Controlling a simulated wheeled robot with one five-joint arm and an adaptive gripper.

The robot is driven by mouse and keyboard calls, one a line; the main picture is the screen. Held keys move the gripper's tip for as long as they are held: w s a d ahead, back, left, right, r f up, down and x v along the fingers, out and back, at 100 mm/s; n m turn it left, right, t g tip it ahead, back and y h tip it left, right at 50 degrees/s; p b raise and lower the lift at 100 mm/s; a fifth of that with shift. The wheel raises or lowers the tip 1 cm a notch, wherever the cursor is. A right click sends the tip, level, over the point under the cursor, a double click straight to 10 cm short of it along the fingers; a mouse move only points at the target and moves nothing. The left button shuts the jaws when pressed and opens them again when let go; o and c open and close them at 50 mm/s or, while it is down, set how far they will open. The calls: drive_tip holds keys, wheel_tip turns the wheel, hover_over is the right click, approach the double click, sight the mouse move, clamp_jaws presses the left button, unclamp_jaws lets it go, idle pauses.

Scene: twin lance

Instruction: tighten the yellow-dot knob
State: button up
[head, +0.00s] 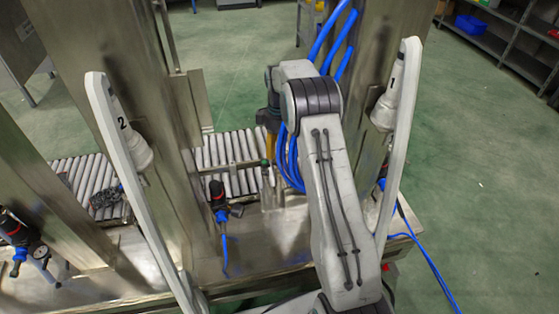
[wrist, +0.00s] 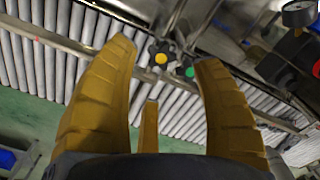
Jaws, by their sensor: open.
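The yellow-dot knob (wrist: 161,57) is a small dark lobed knob with a yellow centre, seen in the wrist view. A green-dot knob (wrist: 187,72) sits just to its right and slightly lower in the picture. My gripper (wrist: 166,54) has yellow-brown ridged fingers, spread apart and empty. The yellow-dot knob shows between the tips, nearer the left one, apparently beyond them and untouched. The green-dot knob lies close to the right fingertip in the picture. In the head view my gripper (head: 269,145) points down by the green-dot knob (head: 265,162); I cannot make out the yellow-dot knob there.
Roller conveyor (head: 228,160) lies behind the steel machine frame. Two white lances, marked 2 (head: 124,125) and 1 (head: 392,90), stand either side of my arm. A black regulator (head: 218,194) with blue hose is left of my gripper. Blue hoses run near my arm.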

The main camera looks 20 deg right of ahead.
sight(280, 161)
drive_tip(key=shift+f+b, duration=0.75)
drive_tip(key=shift+f, duration=2.05)
drive_tip(key=shift+s+f, duration=0.1)
drive_tip(key=c, duration=1.1)
drive_tip(key=shift+c, duration=0.2)
